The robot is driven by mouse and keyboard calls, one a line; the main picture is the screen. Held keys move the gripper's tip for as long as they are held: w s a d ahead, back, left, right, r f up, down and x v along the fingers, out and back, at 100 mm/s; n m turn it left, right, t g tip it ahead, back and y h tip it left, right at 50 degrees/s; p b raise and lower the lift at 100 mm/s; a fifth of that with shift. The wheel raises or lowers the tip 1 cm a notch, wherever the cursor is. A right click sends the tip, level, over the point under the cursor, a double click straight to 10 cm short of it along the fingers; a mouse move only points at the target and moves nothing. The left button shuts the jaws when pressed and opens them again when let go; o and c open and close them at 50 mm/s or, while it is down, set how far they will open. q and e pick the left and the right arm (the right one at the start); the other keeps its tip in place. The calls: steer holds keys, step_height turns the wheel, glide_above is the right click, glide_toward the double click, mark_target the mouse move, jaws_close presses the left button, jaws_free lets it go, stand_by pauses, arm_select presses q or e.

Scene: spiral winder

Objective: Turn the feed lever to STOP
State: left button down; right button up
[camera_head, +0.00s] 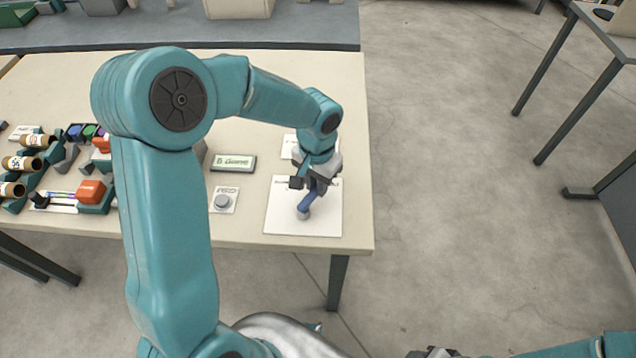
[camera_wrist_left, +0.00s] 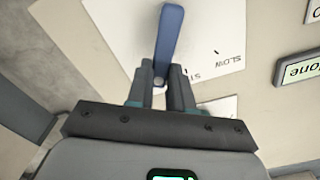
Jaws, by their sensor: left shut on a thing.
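The blue feed lever (camera_head: 307,203) stands on a white labelled plate (camera_head: 277,221) near the right end of the table. My left gripper (camera_head: 312,184) reaches down over the plate and is shut on the lever. In the left wrist view the lever (camera_wrist_left: 169,42) runs up from between the fingertips of my left gripper (camera_wrist_left: 162,78). The plate (camera_wrist_left: 215,45) shows the word SLOW and a partly hidden label starting with ST beside the fingers. My right gripper (camera_head: 435,353) shows only as a dark piece at the bottom edge.
Left of the plate are a round grey button on a white card (camera_head: 223,201) and a small display (camera_head: 233,162) with green text. Spools (camera_head: 22,163) and an orange block (camera_head: 91,191) stand farther left. The table's right edge is close to the plate.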

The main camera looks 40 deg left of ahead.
arm_select(q)
steer(key=a+n+b, duration=0.1)
steer(key=n+b, duration=0.1)
steer(key=shift+a+f+n, duration=0.1)
steer(key=shift+a+n, duration=0.05)
steer(key=shift+n, duration=0.25)
steer(key=shift+s+a+n+b, duration=0.15)
steer(key=shift+a+n+b, duration=0.3)
steer(key=shift+n, duration=0.35)
steer(key=shift+s+a+n+b, duration=0.15)
steer(key=shift+a+n+b, duration=0.15)
steer(key=shift+n+b, duration=0.35)
steer(key=shift+n, duration=0.35)
steer(key=shift+r, duration=0.2)
steer(key=c, duration=1)
jaws_free()
steer(key=shift+f, duration=0.1)
step_height(320, 180, up, 16)
steer(key=p, duration=0.1)
steer(key=shift+r+p, duration=0.2)
steer(key=shift+p, duration=0.2)
steer(key=shift+s, duration=0.1)
